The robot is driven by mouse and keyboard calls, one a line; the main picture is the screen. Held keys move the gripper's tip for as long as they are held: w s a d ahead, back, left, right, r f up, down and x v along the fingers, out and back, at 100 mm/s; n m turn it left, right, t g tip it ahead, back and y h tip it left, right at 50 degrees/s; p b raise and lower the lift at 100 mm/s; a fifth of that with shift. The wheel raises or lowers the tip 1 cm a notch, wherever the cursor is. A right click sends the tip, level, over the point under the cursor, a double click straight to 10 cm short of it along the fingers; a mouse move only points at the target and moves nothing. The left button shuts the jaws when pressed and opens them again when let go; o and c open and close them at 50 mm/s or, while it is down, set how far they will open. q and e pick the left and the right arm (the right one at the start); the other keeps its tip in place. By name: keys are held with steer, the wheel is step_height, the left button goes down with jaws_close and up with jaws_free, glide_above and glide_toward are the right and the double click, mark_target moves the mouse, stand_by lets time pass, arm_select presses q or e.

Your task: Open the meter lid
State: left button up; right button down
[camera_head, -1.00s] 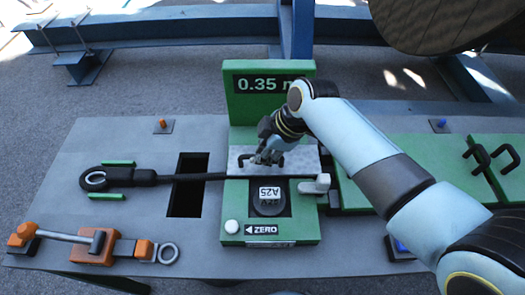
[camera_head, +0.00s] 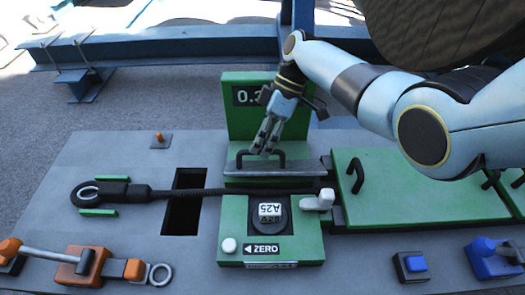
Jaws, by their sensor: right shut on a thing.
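The green meter (camera_head: 308,232) stands in the middle of the grey bench, with an upright display panel (camera_head: 238,120) at its back. Its silver lid (camera_head: 300,171) lies across the meter behind the cable and shows as a narrow strip, seemingly tilted; the exact angle is unclear. A black handle (camera_head: 279,157) sits on the lid. My right gripper (camera_head: 264,151) reaches down from behind and is shut on the handle, its fingers covering part of it and its body hiding part of the display. My left gripper is not in view.
A black cable (camera_head: 222,191) runs across the meter from a looped end (camera_head: 87,193) at left. A white lever (camera_head: 323,200) stands right of the round dial (camera_head: 268,214). Green lids (camera_head: 420,190) with black handles lie at right. An orange-handled tool (camera_head: 85,264) is front left.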

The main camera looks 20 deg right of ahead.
steer(key=shift+w, duration=0.1)
stand_by(0.3)
steer(key=c, duration=1.3)
jaws_free()
steer(key=shift+c, duration=0.2)
steer(key=v, duration=1.2)
steer(key=shift+w, duration=0.15)
